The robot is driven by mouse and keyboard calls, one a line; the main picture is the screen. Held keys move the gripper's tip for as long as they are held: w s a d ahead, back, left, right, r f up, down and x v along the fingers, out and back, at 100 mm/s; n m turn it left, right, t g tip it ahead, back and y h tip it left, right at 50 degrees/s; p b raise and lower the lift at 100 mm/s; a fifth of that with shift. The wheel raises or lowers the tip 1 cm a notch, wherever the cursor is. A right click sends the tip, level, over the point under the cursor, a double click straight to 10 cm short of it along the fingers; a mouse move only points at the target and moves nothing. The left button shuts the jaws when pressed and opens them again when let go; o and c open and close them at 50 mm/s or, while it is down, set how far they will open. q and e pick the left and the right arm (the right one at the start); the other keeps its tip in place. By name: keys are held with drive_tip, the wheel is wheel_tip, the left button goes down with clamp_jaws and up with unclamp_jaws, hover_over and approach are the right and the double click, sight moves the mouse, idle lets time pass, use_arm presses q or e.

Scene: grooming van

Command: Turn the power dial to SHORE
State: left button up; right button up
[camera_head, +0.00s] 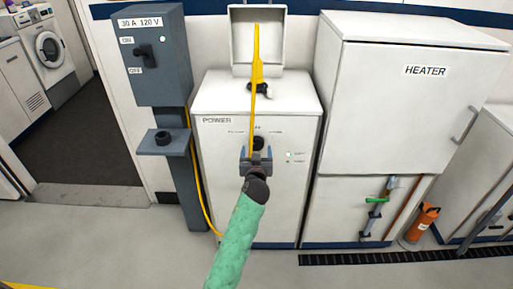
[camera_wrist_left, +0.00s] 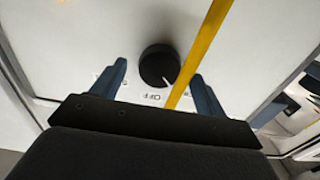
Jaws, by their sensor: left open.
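The black round power dial (camera_head: 258,143) is on the front of the white POWER cabinet (camera_head: 225,190). My left gripper (camera_head: 256,154) is in front of the cabinet, just below the dial in the head view. In the left wrist view the dial (camera_wrist_left: 158,66) lies between and beyond the two open blue fingers (camera_wrist_left: 160,90), with no contact visible. Its white pointer mark is on the side by the OFF label (camera_wrist_left: 152,97), which looks upside down there. The SHORE label is too small to read. My right gripper is not in view.
A yellow cable (camera_head: 257,80) runs down from the raised lid, in front of the cabinet, close beside the dial. A grey 30 A 120 V box (camera_head: 155,80) stands left, the HEATER cabinet (camera_head: 400,100) right. An orange cylinder (camera_head: 422,222) stands on the floor.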

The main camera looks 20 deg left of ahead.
use_arm(q)
drive_tip(key=shift+x, duration=0.85)
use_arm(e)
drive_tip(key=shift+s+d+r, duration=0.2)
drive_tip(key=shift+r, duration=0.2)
use_arm(q)
drive_tip(key=shift+c, duration=0.2)
drive_tip(key=c, duration=0.9)
drive_tip(key=shift+c, duration=0.2)
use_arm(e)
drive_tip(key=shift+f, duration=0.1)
